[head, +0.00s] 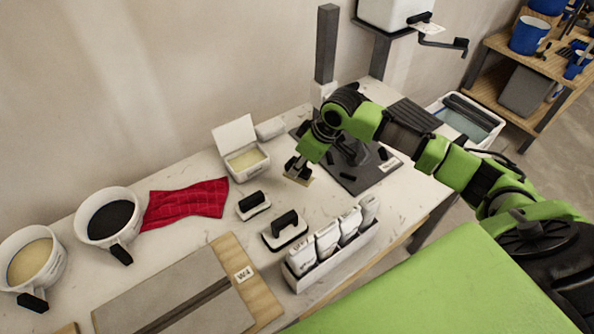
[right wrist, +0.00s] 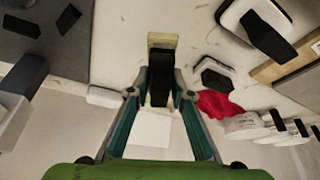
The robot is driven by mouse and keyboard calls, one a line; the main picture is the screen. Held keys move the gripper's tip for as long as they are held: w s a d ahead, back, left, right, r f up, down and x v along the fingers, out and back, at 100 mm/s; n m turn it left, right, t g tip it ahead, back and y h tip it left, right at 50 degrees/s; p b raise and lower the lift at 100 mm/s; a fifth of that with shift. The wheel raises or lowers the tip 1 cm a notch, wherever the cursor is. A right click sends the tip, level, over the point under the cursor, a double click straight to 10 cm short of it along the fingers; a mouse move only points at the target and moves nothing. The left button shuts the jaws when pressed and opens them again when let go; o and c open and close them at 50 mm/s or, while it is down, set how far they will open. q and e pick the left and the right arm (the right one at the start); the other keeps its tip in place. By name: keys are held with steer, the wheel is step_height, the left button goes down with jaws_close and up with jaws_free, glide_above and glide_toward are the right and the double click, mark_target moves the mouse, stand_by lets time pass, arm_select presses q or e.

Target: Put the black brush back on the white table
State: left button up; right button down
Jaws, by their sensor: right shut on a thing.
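My right gripper (head: 297,167) reaches down over the white table (head: 185,165) and is shut on the black handle of a brush. In the right wrist view, the gripper (right wrist: 160,88) holds this black brush (right wrist: 162,58) between its fingers; a beige base shows beyond the handle. In the head view, the beige part of the brush (head: 299,181) shows below the fingers, at or just above the tabletop. I cannot tell whether it touches. My left gripper is not in view.
Two black-handled white blocks (head: 285,231) lie nearby, with a white holder of bottles (head: 330,262). A dark mat (head: 362,178) lies right of the gripper. An open white box (head: 246,162), red cloth (head: 187,203) and buckets (head: 108,217) stand left.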

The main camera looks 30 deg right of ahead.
steer(key=w+f, duration=0.2)
steer(key=shift+w+d+f, duration=0.1)
steer(key=shift+d+f, duration=0.1)
steer(key=shift+f, duration=0.15)
steer(key=shift+f+p, duration=0.6)
steer(key=shift+f, duration=0.85)
steer(key=shift+f, duration=0.1)
steer(key=c, duration=1.8)
jaws_free()
steer(key=b+v, duration=0.1)
steer(key=v, duration=1.1)
steer(key=shift+d, duration=0.1)
